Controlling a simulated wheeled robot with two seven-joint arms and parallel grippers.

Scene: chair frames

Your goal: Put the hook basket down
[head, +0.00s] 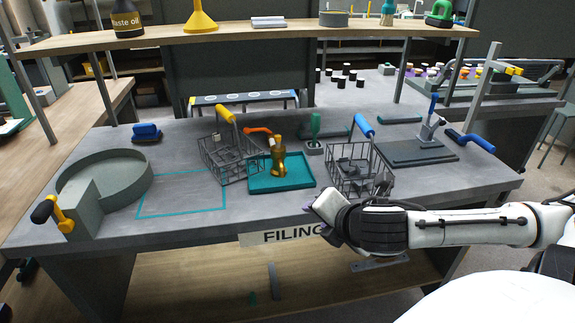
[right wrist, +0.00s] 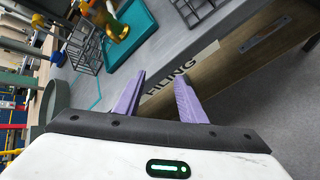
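Two wire baskets stand on the grey table (head: 110,203): one with a yellow handle (head: 228,160) left of centre, one with a blue handle (head: 350,175) right of centre. I cannot tell which one the task means. The right wrist view shows the yellow-handled one (right wrist: 88,52) at upper left and part of the blue-handled one (right wrist: 190,10) at the top edge. My right gripper (head: 312,207) is by the table's front edge, just left of and in front of the blue-handled basket. Its purple fingers (right wrist: 161,77) are apart with nothing between them. My left gripper is out of view.
A teal tray (head: 262,187) with a golden object (head: 278,158) lies between the baskets. A teal outline (head: 180,214) marks bare table at left, beside a round grey basin (head: 105,178). A dark plate (head: 415,153) lies at right. A wooden shelf (head: 290,35) spans the back.

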